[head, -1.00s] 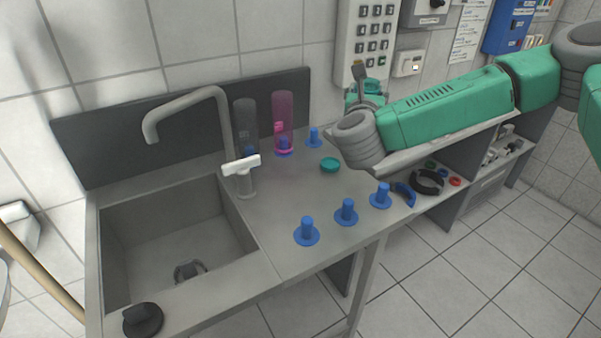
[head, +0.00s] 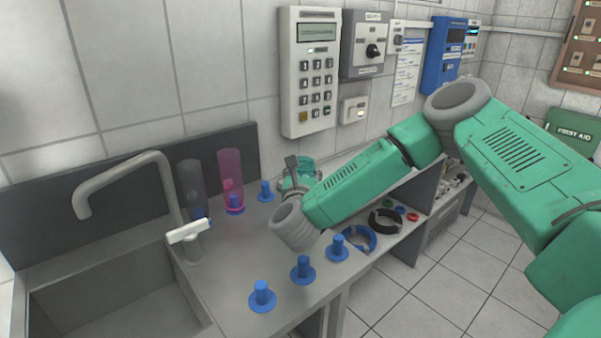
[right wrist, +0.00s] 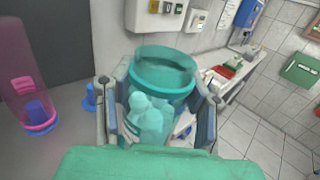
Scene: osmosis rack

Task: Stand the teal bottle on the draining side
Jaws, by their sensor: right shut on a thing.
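My right gripper (head: 298,178) is shut on the teal bottle (right wrist: 165,75), a see-through cylinder gripped between both fingers in the right wrist view. A round rim faces up, and a paler teal shape (right wrist: 148,115) shows through the wall. In the head view the bottle (head: 306,166) is mostly hidden behind the gripper and forearm. They appear above the back of the draining side (head: 228,283), right of the sink; the exact height is unclear. Free blue pegs (head: 265,191), (head: 262,296), (head: 302,270) and (head: 337,248) stand on this side. My left gripper is not in view.
A pink bottle (head: 231,175) and a dark grey bottle (head: 190,185) stand over blue pegs at the back. The tap (head: 125,175) and white lever (head: 188,231) border the sink. A keypad box (head: 310,75) hangs behind. Blue and black rings (head: 385,221) lie at right.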

